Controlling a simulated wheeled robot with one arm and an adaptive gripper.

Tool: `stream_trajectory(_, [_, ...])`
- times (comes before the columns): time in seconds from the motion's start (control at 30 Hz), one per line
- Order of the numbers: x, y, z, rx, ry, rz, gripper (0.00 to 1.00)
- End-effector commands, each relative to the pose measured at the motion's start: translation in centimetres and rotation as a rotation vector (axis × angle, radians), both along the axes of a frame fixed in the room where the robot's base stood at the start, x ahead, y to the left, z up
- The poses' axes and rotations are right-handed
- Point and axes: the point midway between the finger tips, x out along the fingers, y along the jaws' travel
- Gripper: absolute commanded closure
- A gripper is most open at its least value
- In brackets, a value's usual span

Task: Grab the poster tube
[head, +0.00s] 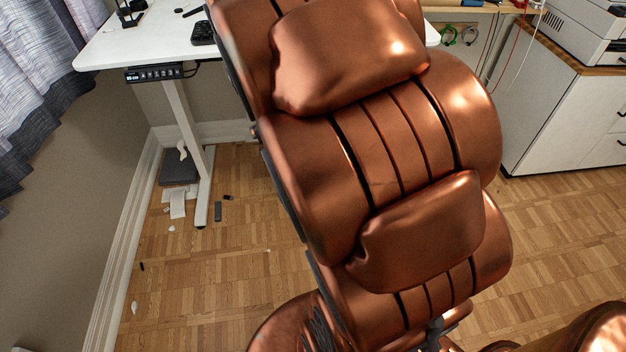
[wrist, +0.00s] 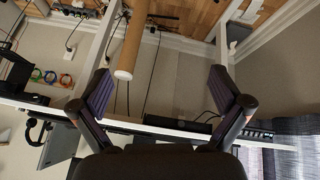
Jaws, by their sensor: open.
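The poster tube (wrist: 132,42) is a plain tan-brown cylinder in the wrist view. It runs down from the top edge, left of centre, and its round pale end faces me. Its other end is cut off by the frame. My gripper (wrist: 160,78) is open and empty, with one dark finger at each side of the wrist view. The tube shows in the gap between the fingers, closer to the left one, and nothing grips it. How far it is beyond the fingertips is unclear. Neither the tube nor my gripper shows in the head view.
A large copper-brown padded chair (head: 390,140) blocks the middle of the head view. A white standing desk (head: 145,40) is behind it. A white cabinet (head: 560,110) stands at the right. Bare parquet (head: 235,270) lies left of the chair, with small litter near the desk leg.

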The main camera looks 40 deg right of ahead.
Motion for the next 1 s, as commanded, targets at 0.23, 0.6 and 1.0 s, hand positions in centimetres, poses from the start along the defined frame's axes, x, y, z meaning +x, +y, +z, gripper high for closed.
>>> stream_trajectory(0.23, [7.0, -10.4, -7.0, -0.152, -0.231, -0.068, 0.00])
stream_trajectory(0.6, [14.0, -22.4, -16.1, -0.311, -0.567, -0.034, 0.00])
stream_trajectory(1.0, [16.9, -28.7, -26.2, -0.336, -0.920, 0.085, 0.00])
